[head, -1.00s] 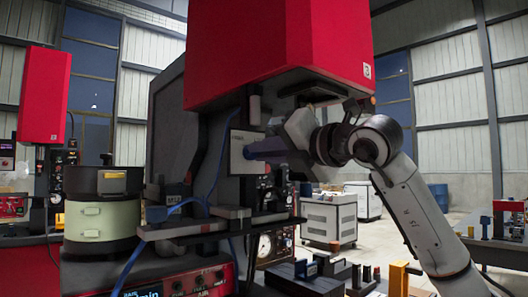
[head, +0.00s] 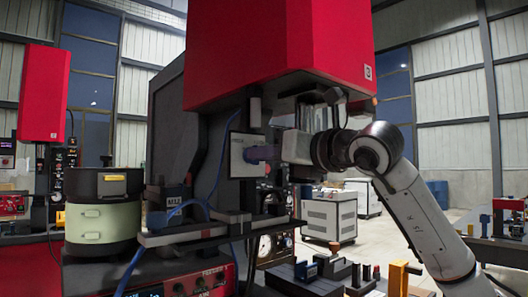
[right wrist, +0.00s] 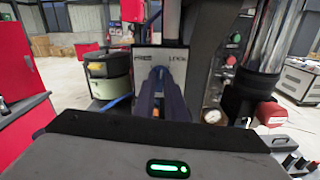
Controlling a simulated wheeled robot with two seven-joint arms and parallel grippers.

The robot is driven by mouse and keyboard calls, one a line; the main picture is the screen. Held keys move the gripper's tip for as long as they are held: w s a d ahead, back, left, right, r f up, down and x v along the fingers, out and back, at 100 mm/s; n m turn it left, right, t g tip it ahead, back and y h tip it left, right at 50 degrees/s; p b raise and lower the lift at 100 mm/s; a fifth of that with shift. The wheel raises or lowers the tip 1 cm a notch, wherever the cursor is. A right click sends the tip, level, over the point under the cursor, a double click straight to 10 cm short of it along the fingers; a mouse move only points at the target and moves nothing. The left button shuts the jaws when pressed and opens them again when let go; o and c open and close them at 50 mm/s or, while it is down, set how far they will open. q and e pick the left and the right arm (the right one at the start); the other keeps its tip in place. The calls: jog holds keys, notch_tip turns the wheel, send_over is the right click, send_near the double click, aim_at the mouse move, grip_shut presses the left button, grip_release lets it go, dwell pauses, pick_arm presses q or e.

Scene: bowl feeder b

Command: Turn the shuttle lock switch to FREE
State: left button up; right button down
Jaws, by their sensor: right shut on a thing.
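The switch plate (head: 240,155) is a pale panel on the front of the dark machine, below the red hood. In the right wrist view the plate (right wrist: 177,62) carries FREE at its upper left and LOCK at its upper right. In the right wrist view the fingers (right wrist: 157,85) are close together at the plate's middle, shut on the switch's handle. The fingers hide the handle, so I cannot tell which label it points to. My left gripper is out of view.
A green and black bowl feeder (head: 103,215) stands at the left. The red hood (head: 275,55) hangs just above my right gripper. A dark bracket (head: 195,232) with a blue cable juts out below the plate. Small blocks (head: 325,268) stand on the bench in front.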

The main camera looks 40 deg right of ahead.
jog(key=shift+n+p, duration=1.2)
jog(key=shift+n, duration=4)
jog(key=c, duration=1.8)
grip_release()
